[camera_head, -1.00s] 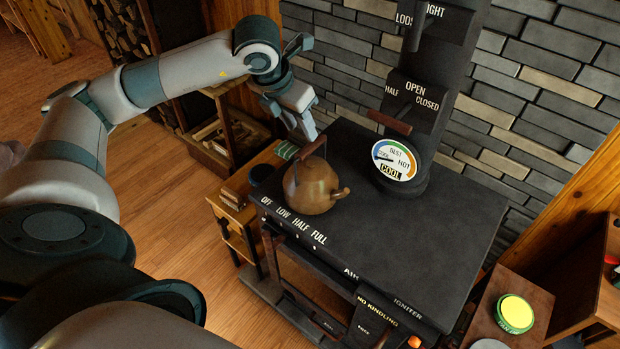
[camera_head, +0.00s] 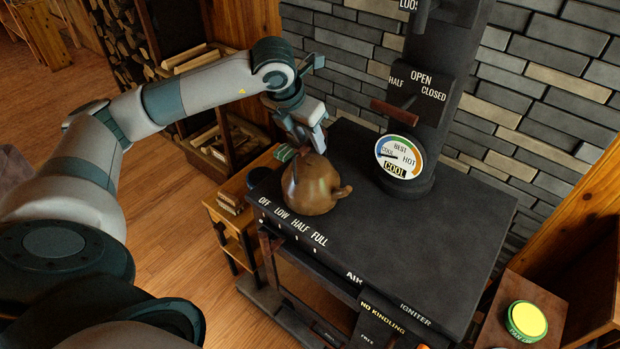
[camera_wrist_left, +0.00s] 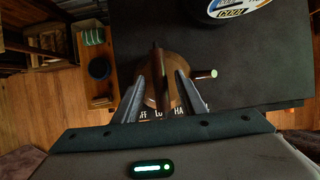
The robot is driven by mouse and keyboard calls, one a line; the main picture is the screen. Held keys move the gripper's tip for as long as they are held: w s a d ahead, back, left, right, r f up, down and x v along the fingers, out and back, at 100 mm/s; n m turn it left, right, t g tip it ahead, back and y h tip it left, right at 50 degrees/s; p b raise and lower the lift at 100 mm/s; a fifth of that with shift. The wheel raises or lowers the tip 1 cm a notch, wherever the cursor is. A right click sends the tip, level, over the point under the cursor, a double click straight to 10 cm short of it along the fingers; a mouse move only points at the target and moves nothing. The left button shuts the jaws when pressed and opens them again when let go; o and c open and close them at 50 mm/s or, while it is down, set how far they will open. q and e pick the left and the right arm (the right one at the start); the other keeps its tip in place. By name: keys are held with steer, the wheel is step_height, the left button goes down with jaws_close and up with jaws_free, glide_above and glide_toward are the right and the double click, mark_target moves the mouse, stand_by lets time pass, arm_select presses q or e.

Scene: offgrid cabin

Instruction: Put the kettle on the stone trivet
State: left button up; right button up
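The copper-brown kettle (camera_head: 318,190) stands on the near left part of the black stove top (camera_head: 415,235), its spout to the right. My left gripper (camera_head: 311,143) is just above the kettle, pointing down. The left wrist view shows its two fingers apart, one on each side of the dark kettle handle (camera_wrist_left: 157,75), with gaps between. The gripper hides part of the handle in the head view. I cannot clearly make out a stone trivet. My right gripper is not in view.
A dark stovepipe with a round gauge (camera_head: 398,157) rises behind the kettle. A wooden side table (camera_head: 226,215) left of the stove holds a dark round item (camera_head: 260,178) and a green striped item (camera_head: 286,152). The stove top right of the kettle is clear.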

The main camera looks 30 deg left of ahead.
arm_select(q)
jaws_close()
steer(key=shift+w+r, duration=0.1)
steer(key=shift+r, duration=0.05)
steer(key=shift+r, duration=0.9)
stand_by(0.9)
steer(key=shift+r+p, duration=0.65)
steer(key=shift+r, duration=0.9)
